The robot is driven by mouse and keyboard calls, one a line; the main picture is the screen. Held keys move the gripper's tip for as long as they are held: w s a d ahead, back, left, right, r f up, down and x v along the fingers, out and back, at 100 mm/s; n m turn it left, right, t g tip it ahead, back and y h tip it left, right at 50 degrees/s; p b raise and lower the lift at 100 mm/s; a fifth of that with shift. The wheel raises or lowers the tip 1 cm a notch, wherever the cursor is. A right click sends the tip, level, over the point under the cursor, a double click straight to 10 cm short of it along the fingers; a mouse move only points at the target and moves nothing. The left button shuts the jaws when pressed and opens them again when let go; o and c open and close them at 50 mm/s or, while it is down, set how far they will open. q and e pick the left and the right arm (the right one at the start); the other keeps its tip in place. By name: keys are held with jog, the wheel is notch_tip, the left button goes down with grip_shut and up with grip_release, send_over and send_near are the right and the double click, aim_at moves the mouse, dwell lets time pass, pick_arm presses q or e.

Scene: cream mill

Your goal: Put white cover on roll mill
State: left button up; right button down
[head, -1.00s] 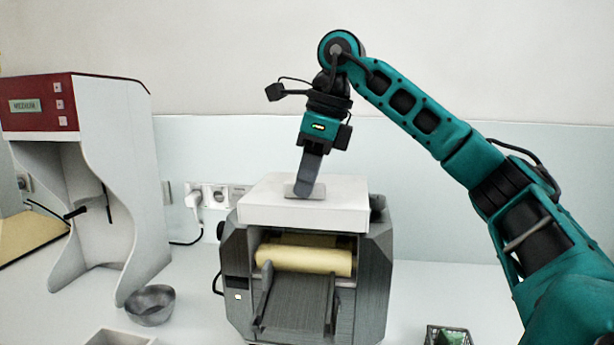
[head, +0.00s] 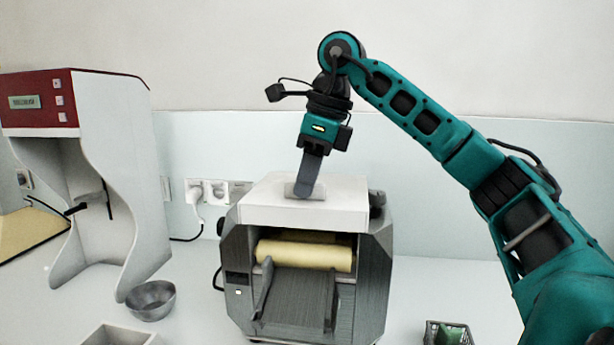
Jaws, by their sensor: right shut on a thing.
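The roll mill (head: 375,270) is a dark grey machine in the middle of the head view, with pale yellow rolls and a ribbed chute at its front. The white cover (head: 300,215) is a flat box shape on top of the mill, lying about level. It appears to rest on the mill's top edges, but I cannot tell whether it is fully seated. My right gripper (head: 305,190) points down from above and is shut on the cover's small grey handle. The handle is partly hidden behind the fingers. My left gripper is not in view.
A red and white machine (head: 90,180) stands at the left. A grey metal bowl (head: 151,300) is beside it, with a white tray (head: 118,337) in front. A wire basket with a green thing (head: 449,334) is at the lower right. Wall sockets (head: 215,192) sit behind.

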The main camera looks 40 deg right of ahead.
jog(key=shift+f, duration=0.15)
dwell(0.5)
jog(key=c, duration=1.1)
grip_release()
jog(key=v, duration=1.3)
jog(key=shift+p, duration=0.3)
jog(key=shift+f, duration=0.15)
